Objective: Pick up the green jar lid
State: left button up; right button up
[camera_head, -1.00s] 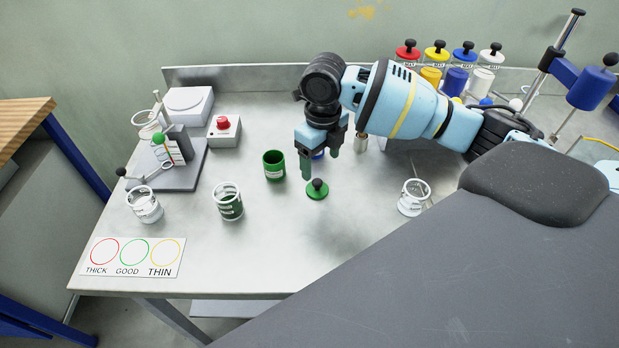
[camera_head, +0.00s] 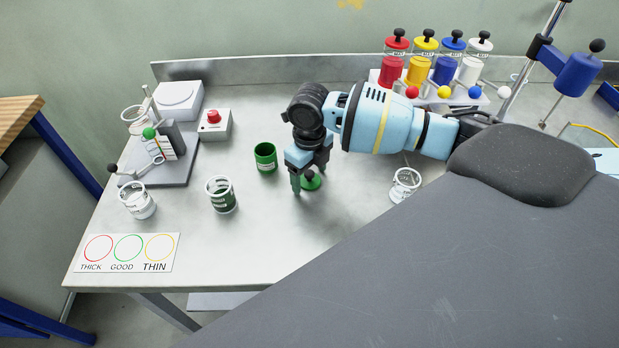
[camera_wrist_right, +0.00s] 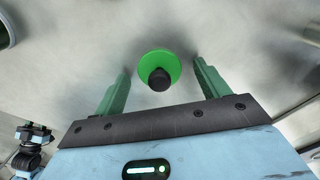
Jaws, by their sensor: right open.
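The green jar lid (camera_head: 311,182) lies flat on the metal table, partly hidden by my right gripper in the head view. In the right wrist view the lid (camera_wrist_right: 147,66) shows as a green disc with a black knob on top. My right gripper (camera_head: 309,188) points down at the lid, open and empty. In the right wrist view its two green fingers (camera_wrist_right: 160,78) stand apart on either side of the lid's knob, with the disc lying a little beyond the fingertips. Contact with the lid cannot be seen.
A green cup (camera_head: 265,157) stands left of the right gripper, with a glass jar of green paint (camera_head: 221,196) nearer the front. An empty glass jar (camera_head: 405,185) stands to the right. Colour jars (camera_head: 391,68) stand at the back right.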

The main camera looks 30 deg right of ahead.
pick_arm(q)
jog(key=shift+a, duration=0.1)
pick_arm(e)
jog(key=c, duration=1)
jog(key=shift+c, duration=0.2)
